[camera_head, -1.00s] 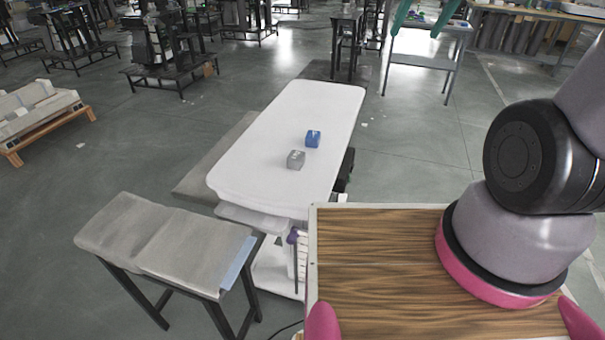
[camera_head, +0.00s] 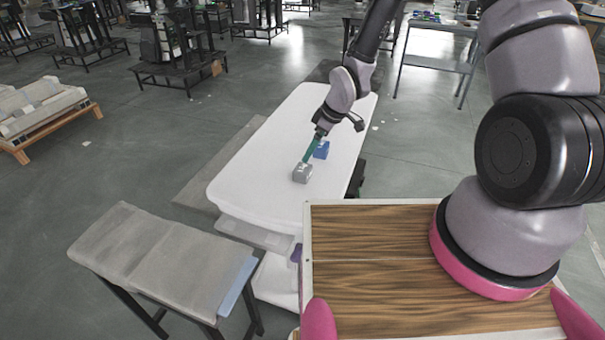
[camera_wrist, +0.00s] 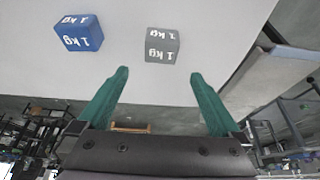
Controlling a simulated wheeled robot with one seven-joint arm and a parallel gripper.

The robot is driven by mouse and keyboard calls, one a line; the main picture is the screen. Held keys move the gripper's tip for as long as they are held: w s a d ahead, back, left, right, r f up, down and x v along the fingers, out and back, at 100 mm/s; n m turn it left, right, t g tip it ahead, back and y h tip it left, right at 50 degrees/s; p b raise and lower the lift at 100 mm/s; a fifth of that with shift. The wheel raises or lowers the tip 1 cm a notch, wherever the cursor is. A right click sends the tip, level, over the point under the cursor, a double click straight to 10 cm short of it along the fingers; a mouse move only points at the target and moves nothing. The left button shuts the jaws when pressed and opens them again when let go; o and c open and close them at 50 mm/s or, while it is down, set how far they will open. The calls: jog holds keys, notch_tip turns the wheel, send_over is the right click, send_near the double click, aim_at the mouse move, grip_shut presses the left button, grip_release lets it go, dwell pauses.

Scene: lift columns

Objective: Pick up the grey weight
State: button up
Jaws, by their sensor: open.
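The grey weight (camera_head: 302,173) is a small block on the white table, near the table's front part. In the wrist view the grey weight (camera_wrist: 162,45) shows "1 kg" markings and lies beyond the fingertips, between their lines. A blue weight (camera_head: 322,149) stands just behind it on the table; in the wrist view the blue weight (camera_wrist: 78,33) is to the left, also marked "1 kg". My gripper (camera_head: 308,154) is over the table by the two weights, and its green fingers partly cover the blue one. In the wrist view my gripper (camera_wrist: 158,80) is open and empty.
The white table (camera_head: 268,140) is otherwise clear. A grey-topped bench (camera_head: 165,255) stands at front left. A wooden pallet with stacked material (camera_head: 45,118) is at far left. A metal table (camera_head: 435,58) stands behind on the right.

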aim_at(303, 168)
jog(key=x, duration=1)
jog(key=shift+s+d+f, duration=0.2)
jog(key=shift+f, duration=0.05)
grip_shut()
